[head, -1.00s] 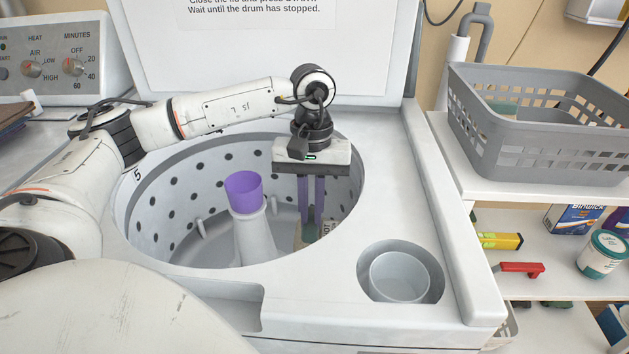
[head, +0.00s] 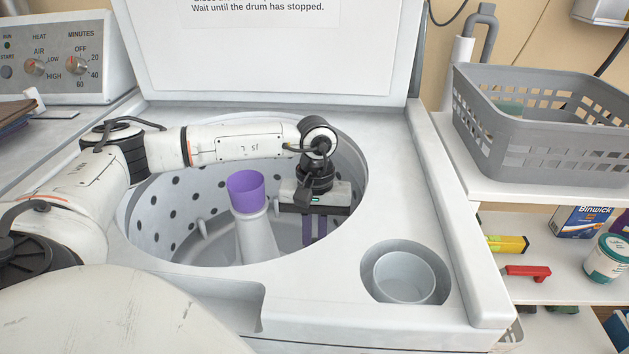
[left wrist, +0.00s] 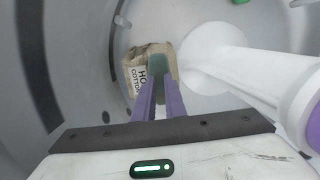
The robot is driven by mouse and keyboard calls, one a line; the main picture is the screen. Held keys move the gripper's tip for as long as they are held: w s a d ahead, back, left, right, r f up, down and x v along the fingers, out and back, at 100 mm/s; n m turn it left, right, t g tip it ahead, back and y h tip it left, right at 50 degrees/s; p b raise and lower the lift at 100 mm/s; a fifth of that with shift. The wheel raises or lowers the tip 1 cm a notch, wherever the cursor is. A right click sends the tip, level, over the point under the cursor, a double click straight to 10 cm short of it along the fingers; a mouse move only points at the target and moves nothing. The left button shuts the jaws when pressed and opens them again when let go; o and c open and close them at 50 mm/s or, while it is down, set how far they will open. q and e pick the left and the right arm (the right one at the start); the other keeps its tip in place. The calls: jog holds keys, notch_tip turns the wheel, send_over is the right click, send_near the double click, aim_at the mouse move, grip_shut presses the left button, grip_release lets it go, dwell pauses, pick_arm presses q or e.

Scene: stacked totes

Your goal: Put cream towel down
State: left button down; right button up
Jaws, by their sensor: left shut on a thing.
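The cream towel (left wrist: 136,77), a small bundle with dark printed letters, shows at the fingertips of my left gripper in the left wrist view. My left gripper (left wrist: 158,75) is shut on it, low inside the washer drum (head: 165,215). In the head view, the purple fingers of my left gripper (head: 315,238) point straight down, to the right of the central post. The drum's front rim hides the towel there. I cannot tell whether the towel touches the drum floor. My right gripper is not in view.
A white post (head: 255,238) with a purple cap (head: 246,190) stands in the drum, close to the gripper. A small green thing (left wrist: 240,2) lies at the top edge of the left wrist view. A grey basket (head: 545,135) stands on the right shelf.

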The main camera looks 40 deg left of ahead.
pick_arm(q)
jog(key=shift+f+b, duration=0.45)
jog(key=shift+f, duration=0.1)
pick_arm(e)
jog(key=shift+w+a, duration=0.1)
pick_arm(q)
jog(key=c, duration=1.8)
grip_release()
jog(key=r+p, duration=0.1)
jog(key=r, duration=0.7)
jog(key=w+a+r+p, duration=0.1)
jog(key=r, duration=0.4)
jog(key=shift+r+p, duration=0.1)
jog(key=shift+p, duration=0.25)
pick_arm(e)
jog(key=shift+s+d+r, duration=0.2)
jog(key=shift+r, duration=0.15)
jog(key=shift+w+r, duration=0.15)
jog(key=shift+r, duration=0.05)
